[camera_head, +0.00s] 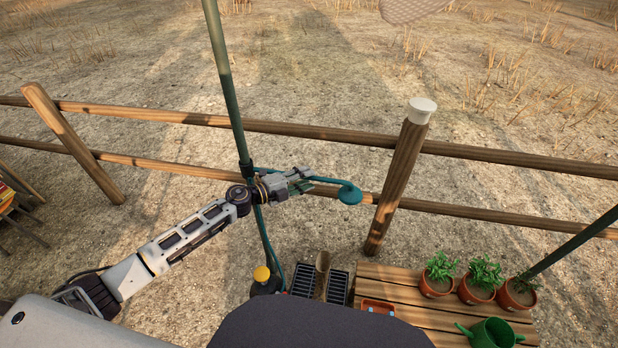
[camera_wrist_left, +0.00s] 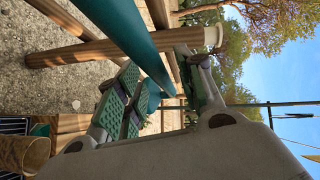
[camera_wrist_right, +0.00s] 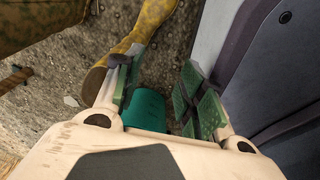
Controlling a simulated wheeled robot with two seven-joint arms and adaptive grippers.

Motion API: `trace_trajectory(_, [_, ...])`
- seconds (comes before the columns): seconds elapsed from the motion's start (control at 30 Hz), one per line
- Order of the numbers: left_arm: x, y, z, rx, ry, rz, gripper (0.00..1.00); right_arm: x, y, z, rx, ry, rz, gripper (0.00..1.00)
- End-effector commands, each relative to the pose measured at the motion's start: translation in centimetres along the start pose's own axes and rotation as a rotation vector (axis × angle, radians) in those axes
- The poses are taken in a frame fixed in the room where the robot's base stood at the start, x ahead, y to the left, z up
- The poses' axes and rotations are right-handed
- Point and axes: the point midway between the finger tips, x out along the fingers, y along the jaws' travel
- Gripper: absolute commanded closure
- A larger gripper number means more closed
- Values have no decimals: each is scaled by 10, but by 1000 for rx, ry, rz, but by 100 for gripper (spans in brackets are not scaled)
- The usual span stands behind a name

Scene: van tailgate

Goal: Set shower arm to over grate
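The teal shower arm (camera_head: 325,181) reaches right from a tall green pole (camera_head: 228,90) and ends in a round shower head (camera_head: 349,194). The grate (camera_head: 338,287), dark and slatted, lies on the ground below, nearer to me; a brown post-like thing covers part of it. My left gripper (camera_head: 304,181) is at the shower arm, between pole and head. In the left wrist view its fingers (camera_wrist_left: 165,100) stand apart, with the teal tube running across the gap; contact is unclear. My right gripper (camera_wrist_right: 158,90) is open, shown only in its wrist view, with a teal cylinder (camera_wrist_right: 145,108) between or beyond its fingers.
A wooden fence with a white-capped post (camera_head: 400,175) stands behind the shower head. A slatted wooden platform (camera_head: 400,295) holds potted plants (camera_head: 480,278) and a green watering can (camera_head: 490,333). A yellow-topped item (camera_head: 262,274) stands left of the grate. A yellow boot (camera_wrist_right: 150,25) is near my right gripper.

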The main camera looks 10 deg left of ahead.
Motion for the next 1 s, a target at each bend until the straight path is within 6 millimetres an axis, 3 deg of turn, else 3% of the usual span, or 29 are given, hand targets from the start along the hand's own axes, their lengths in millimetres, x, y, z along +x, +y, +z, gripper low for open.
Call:
trace_trajectory(0.23, [16, -1, 0, 1, 1, -1, 63, 0, 0, -1, 0, 2, 0, 60])
trace_trajectory(0.63, [19, 0, -1, 1, 1, 0, 63, 0, 0, -2, 0, 4, 0, 60])
trace_trajectory(0.93, [19, 0, -1, 1, 1, 0, 100, 0, -2, -3, 1, 4, -2, 60])
trace_trajectory(1.0, [19, 0, -1, 1, 1, 0, 100, 0, -2, -3, 1, 5, -3, 60])
